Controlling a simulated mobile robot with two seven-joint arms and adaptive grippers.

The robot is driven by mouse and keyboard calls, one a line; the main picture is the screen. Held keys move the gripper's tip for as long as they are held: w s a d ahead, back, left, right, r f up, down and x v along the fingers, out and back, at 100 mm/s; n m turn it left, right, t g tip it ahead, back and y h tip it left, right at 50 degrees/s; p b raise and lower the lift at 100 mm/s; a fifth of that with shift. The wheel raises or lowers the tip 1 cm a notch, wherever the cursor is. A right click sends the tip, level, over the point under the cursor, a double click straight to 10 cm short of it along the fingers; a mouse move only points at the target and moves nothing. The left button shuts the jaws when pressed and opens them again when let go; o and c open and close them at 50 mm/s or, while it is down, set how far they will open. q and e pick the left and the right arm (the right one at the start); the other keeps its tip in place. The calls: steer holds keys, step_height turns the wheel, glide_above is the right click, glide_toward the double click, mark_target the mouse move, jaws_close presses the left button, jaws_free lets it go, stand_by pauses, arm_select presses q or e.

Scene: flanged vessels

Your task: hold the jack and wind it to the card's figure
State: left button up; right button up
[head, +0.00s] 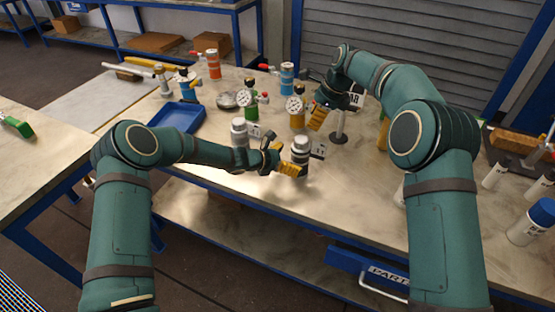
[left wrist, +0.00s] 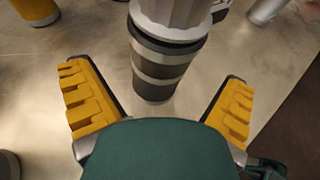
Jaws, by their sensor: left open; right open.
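A grey jack (head: 300,152) with a pale knurled top and dark banded body stands upright on the bench. It also shows in the left wrist view (left wrist: 160,68), beyond and between my left fingers. A small white card (head: 319,150) stands at its right; its figure is too small to read surely. My left gripper (head: 284,161) is open, its yellow fingers on either side of the jack's line with visible gaps. My right gripper (head: 322,108) is open, above and behind the jack, near the gauges. A similar grey jack (head: 239,133) stands to the left with its own card (head: 255,131).
Gauge-topped cylinders, one green (head: 251,108) and one orange (head: 297,112), stand behind the jacks. A blue tray (head: 178,119) lies at left. A thin post on a dark foot (head: 339,131) stands right of the card. The bench front before the jack is clear.

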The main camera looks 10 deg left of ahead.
mark_target(301, 159)
arm_select(q)
steer(key=shift+x, duration=2.3)
steer(key=c, duration=1.3)
